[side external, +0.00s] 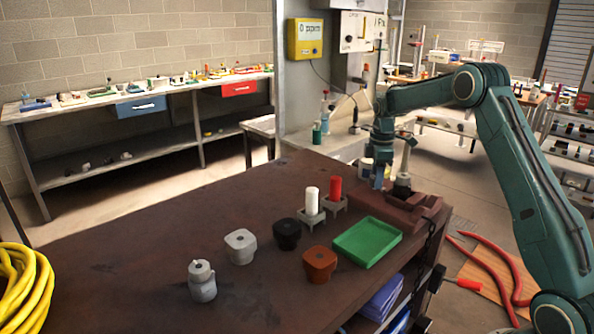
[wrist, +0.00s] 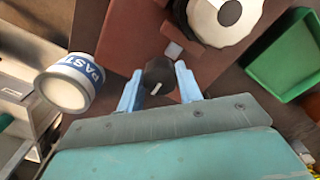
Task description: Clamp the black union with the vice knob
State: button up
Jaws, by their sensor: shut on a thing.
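The reddish-brown vice (side external: 410,212) sits at the right end of the bench. A black part (side external: 402,186), apparently the union, stands upright in it with a pale stem above. In the wrist view the pale round top (wrist: 225,14) with a dark centre hides most of the black part (wrist: 180,12). My gripper (side external: 379,182) points down at the vice's left end. In the wrist view its light blue fingers are shut on the dark vice knob (wrist: 158,74), one on each side. Whether the jaws touch the union cannot be told.
A white and blue paste tub (wrist: 68,85) stands left of my gripper. A green tray (side external: 367,241) lies in front of the vice. Red and white cylinders in holders, a black fitting (side external: 286,234), a brown one (side external: 319,263) and grey ones stand on the bench.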

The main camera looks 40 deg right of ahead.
jog(key=m, duration=1)
jog(key=shift+a+m, duration=0.1)
jog(key=shift+m, duration=0.3)
jog(key=m, duration=1)
jog(key=shift+a, duration=0.1)
dwell(0.3)
jog(key=o, duration=1)
